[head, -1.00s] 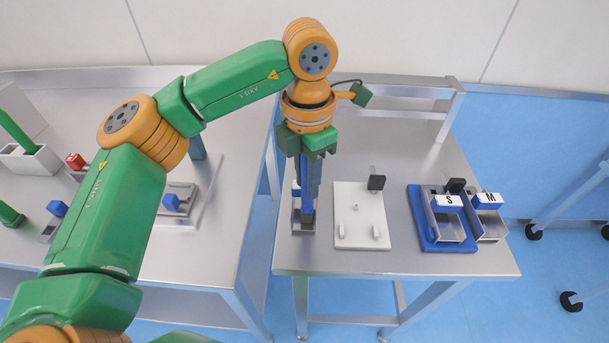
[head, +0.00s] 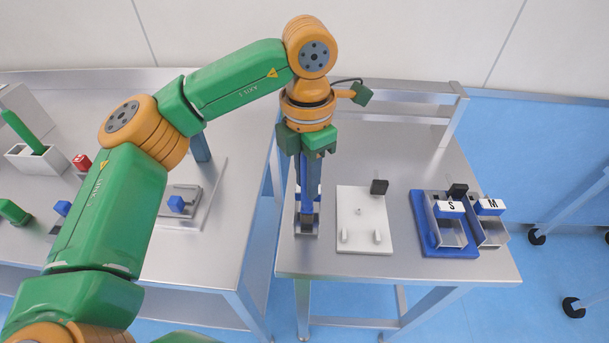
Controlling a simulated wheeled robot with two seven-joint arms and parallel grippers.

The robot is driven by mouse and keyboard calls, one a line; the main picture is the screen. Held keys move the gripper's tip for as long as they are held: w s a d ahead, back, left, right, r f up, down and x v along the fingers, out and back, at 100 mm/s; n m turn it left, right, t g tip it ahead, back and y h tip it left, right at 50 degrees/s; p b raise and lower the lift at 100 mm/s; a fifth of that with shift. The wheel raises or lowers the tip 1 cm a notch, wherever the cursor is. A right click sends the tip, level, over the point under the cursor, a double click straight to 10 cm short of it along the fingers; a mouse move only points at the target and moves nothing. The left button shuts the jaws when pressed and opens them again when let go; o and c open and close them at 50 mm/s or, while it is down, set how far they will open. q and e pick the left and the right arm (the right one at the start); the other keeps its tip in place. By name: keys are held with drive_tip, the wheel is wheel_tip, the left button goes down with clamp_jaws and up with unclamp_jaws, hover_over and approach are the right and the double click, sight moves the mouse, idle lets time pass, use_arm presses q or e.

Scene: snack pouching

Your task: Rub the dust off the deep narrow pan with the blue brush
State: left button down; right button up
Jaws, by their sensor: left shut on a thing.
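My left gripper (head: 308,208) points straight down at the left part of the right-hand table. It is shut on a blue upright piece, which looks like the blue brush (head: 303,190); the fingers hide much of it. Its lower end is at a small narrow metal pan (head: 298,231), which looks like the deep narrow pan. I cannot tell whether the brush touches the pan's inside, and no dust can be made out. My right gripper is not in view.
A white plate (head: 362,222) with small pegs and a black block stands right of the pan. Beyond it, a blue base (head: 428,243) carries a metal pan with an S block (head: 449,208); an M block (head: 489,206) is alongside. The left table (head: 220,225) holds several fixtures.

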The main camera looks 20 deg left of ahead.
use_arm(q)
wheel_tip(320, 180, up, 11)
drive_tip(key=p, duration=0.9)
drive_tip(key=shift+r+p, duration=0.15)
drive_tip(key=shift+p, duration=0.15)
idle(0.4)
